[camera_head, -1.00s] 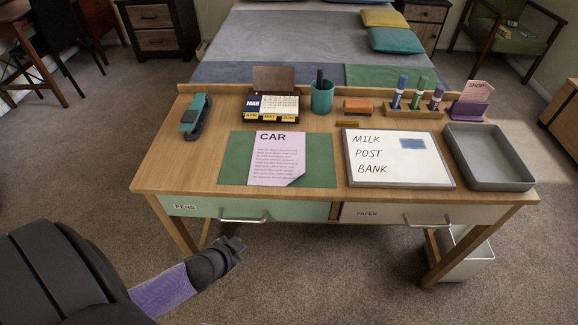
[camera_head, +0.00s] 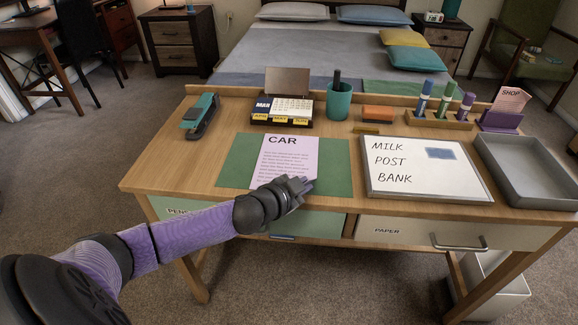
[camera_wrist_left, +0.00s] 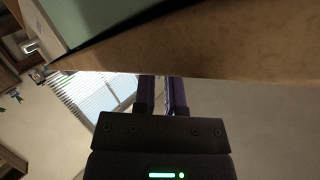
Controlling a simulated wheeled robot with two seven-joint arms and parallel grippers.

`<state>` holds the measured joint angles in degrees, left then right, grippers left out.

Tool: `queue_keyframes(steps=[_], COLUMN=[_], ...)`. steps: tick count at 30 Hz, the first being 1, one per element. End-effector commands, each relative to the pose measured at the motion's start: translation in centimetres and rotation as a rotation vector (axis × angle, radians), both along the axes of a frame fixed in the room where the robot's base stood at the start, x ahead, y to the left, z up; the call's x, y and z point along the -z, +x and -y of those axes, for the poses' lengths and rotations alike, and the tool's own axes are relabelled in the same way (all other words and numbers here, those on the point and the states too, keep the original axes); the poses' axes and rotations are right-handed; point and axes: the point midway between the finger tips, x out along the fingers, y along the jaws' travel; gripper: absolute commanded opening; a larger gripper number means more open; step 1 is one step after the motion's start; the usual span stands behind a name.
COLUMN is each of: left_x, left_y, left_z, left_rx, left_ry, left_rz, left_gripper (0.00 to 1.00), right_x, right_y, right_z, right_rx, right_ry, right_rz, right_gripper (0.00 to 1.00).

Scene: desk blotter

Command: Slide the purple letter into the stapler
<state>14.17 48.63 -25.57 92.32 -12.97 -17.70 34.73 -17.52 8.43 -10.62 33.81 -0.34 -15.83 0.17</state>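The purple letter (camera_head: 287,160), headed CAR, lies flat on the green blotter (camera_head: 335,170). My left gripper (camera_head: 302,184) is at its lower right corner and hides that part, so I cannot tell whether it touches the paper. In the left wrist view the two dark purple fingers (camera_wrist_left: 162,95) stand a little apart with nothing seen between them. The teal and black stapler (camera_head: 202,116) stands at the desk's back left, well away from the letter. My right gripper is not in view.
A desk calendar (camera_head: 283,109) and teal cup (camera_head: 339,101) stand behind the blotter. A whiteboard (camera_head: 425,170) and grey tray (camera_head: 530,170) lie to the right. An orange block (camera_head: 378,113) and pen rack (camera_head: 440,119) are at the back. Wood left of the blotter is clear.

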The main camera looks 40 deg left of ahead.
Motion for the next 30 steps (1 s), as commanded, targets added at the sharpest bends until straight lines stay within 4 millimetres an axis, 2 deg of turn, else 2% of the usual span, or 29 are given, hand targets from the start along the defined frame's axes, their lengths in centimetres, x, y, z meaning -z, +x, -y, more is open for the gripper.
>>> queue_keyframes(steps=[6,7,9,19,22,27,30], left_x=[0.0,0.0,0.0,-0.2,-2.1,-7.2,-9.2], left_y=[0.3,0.2,0.2,0.2,0.2,0.3,0.2], left_z=[0.0,0.0,0.0,0.0,0.0,0.0,0.0], left_rx=[0.000,0.000,0.000,0.001,0.001,0.002,0.001], left_ry=[0.001,0.001,0.001,0.001,0.002,0.001,0.001], left_rz=[0.000,0.000,0.000,0.001,0.005,0.008,0.005], left_gripper=[0.13,0.11,0.00,0.00,0.00,0.00,0.00], right_x=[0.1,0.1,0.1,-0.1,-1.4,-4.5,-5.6], right_y=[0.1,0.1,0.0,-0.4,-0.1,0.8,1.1], right_z=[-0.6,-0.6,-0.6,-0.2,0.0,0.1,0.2], right_rx=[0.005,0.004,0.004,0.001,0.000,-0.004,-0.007], right_ry=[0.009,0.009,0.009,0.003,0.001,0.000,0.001], right_rz=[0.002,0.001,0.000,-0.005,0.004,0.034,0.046], right_gripper=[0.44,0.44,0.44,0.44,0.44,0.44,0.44])
